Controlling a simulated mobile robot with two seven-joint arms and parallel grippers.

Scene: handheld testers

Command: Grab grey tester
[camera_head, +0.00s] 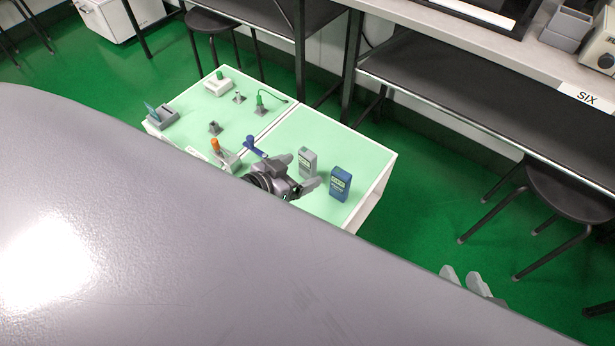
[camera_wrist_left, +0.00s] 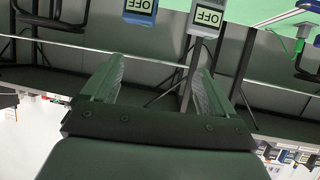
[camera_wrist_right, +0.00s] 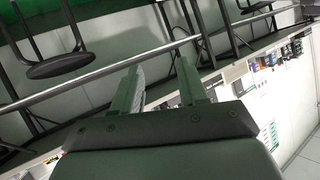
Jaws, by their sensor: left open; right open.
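The grey tester (camera_head: 308,163) stands upright on the green-topped table, with a blue tester (camera_head: 340,183) to its right. My left gripper (camera_head: 301,172) is open over the table beside the grey tester; in the head view its fingers overlap the area just left of and below it. In the left wrist view, the grey tester (camera_wrist_left: 208,16) shows at the top with an OFF display, beyond the open fingers, and the blue tester (camera_wrist_left: 141,10) is left of it. Nothing is between the fingers. My right gripper (camera_head: 466,281) is open and empty, away from the table over the floor.
The green-topped table (camera_head: 372,152) also holds a blue-handled item (camera_head: 254,146), an orange-tipped holder (camera_head: 215,145), a green plug with a cable (camera_head: 260,102) and small stands. A dark workbench (camera_head: 450,95) runs behind, with black stools (camera_head: 570,190) at the right. My large grey body hides the lower left.

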